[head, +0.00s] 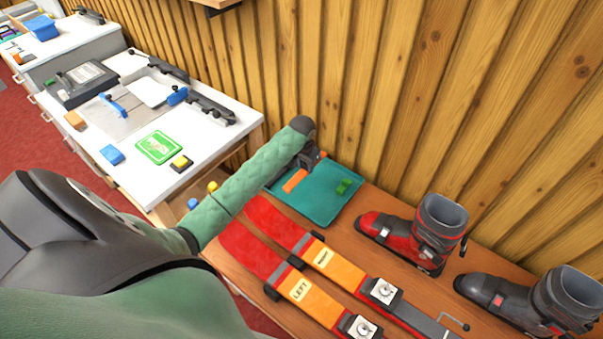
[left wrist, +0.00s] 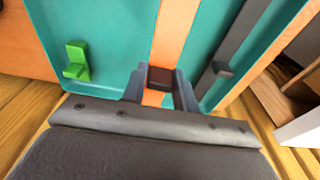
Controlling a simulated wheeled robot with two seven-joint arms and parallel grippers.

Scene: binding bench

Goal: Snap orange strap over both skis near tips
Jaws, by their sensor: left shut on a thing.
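My left gripper (head: 312,163) is over the teal tray (head: 318,212) at the wall end of the bench. It is shut on the orange strap (head: 295,181). In the left wrist view the strap (left wrist: 175,30) runs away from the fingers (left wrist: 159,92), with a dark block on it between them. The strap appears at tray level; I cannot tell whether it is lifted. Two red and orange skis lie side by side on the bench, the left ski (head: 250,252) labelled LEFT and the right ski (head: 276,223) beside it. My right gripper is not in view.
A green piece (head: 343,186) and a dark grey strap (left wrist: 235,42) lie in the tray. A red-black boot (head: 425,232) and a grey boot (head: 545,300) stand right of the skis. A white counter (head: 215,150) with tools is at left. The plank wall is close behind.

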